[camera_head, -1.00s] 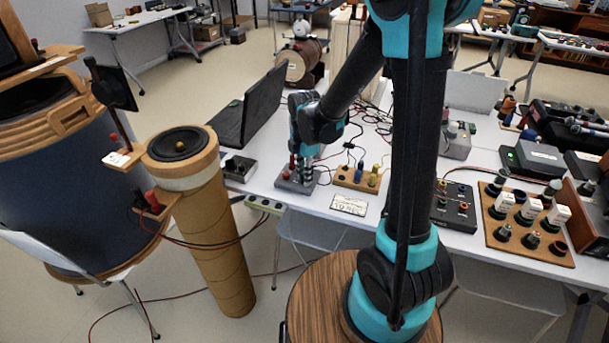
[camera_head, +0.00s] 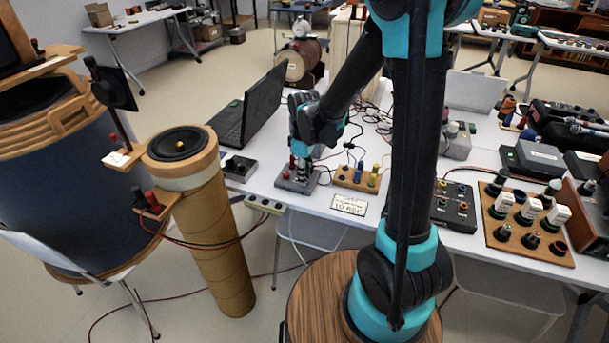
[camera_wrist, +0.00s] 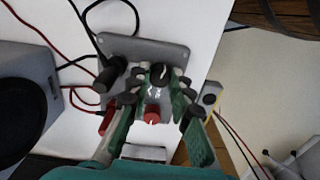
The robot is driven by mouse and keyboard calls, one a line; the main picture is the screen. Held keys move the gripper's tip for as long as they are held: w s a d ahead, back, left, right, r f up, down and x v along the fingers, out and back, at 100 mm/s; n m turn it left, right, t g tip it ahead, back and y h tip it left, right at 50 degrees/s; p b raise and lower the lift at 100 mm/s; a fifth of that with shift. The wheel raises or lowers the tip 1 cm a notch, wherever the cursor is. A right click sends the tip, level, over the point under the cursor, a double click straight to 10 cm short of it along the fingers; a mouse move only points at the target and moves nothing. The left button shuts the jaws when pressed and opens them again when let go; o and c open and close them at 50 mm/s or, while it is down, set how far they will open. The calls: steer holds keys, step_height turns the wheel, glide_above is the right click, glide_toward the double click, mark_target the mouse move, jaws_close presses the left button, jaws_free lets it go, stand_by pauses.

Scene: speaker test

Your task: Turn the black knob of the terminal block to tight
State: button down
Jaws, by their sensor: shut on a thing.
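The terminal block is a grey plate (camera_wrist: 130,45) at the table's front edge, left of my arm; it also shows in the head view (camera_head: 286,184). A black knob (camera_wrist: 158,73) stands on it between my gripper's fingertips (camera_wrist: 158,82). In the head view my gripper (camera_head: 303,172) points down over the block, and the fingers hide this knob there. My gripper is shut on the black knob. Another black post (camera_wrist: 110,72) with a black lead stands to the left. A red knob (camera_wrist: 152,115) lies below the held knob in the wrist view. The knob's tightness cannot be told.
A wooden block with coloured posts (camera_head: 357,178) stands right of the terminal block. A dark box (camera_head: 240,167) and a laptop (camera_head: 250,108) are to the left. A label card (camera_head: 349,204) lies in front. Loose cables run behind.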

steer(key=m, duration=0.4)
steer(key=shift+m, duration=0.4)
steer(key=m, duration=0.3)
steer(key=shift+m, duration=0.3)
steer(key=m, duration=1.2)
steer(key=shift+m, duration=0.3)
steer(key=m, duration=0.3)
steer(key=shift+m, duration=0.4)
steer(key=m, duration=0.4)
steer(key=shift+m, duration=1.8)
